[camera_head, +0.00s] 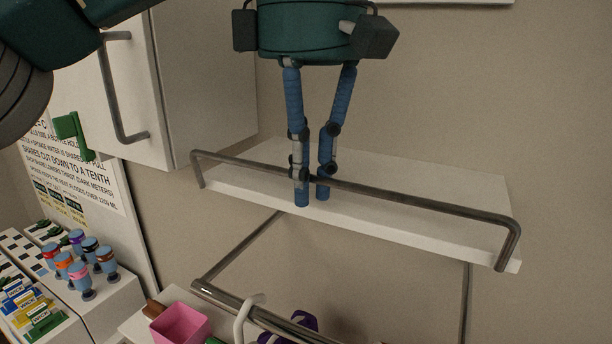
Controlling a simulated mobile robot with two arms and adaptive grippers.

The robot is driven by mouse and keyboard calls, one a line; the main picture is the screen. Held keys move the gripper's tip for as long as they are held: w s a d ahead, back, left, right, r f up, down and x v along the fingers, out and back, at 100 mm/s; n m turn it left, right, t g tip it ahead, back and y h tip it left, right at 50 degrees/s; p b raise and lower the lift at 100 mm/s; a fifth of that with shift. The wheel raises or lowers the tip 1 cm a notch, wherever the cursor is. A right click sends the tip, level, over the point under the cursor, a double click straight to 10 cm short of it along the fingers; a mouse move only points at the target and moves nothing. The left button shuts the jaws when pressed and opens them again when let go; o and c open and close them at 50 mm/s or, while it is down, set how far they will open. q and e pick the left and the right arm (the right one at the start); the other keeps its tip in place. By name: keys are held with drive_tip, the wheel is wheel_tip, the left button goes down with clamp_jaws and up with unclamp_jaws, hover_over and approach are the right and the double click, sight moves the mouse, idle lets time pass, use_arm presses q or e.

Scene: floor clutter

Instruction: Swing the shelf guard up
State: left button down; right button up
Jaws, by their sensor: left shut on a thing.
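The shelf guard (420,197) is a dark metal rail with bent ends, running along the front of a white shelf (440,172) on the wall. Its bar stands slightly above the shelf's front edge. My left gripper (312,190) points down from the top of the head view. Its two blue fingers are closed around the bar, left of its middle, and hide a short piece of it. My right gripper does not show.
A white cabinet (185,85) with a metal handle (112,90) hangs left of the shelf. Below are a metal rail (225,302) with a white hook (243,318), a pink box (180,326) and several small capped bottles (78,272).

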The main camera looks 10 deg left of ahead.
use_arm(q)
drive_tip(key=shift+w, duration=0.1)
drive_tip(key=shift+g, duration=0.3)
drive_tip(key=c, duration=1.8)
unclamp_jaws()
drive_tip(key=shift+w, duration=0.1)
drive_tip(key=shift+s, duration=0.2)
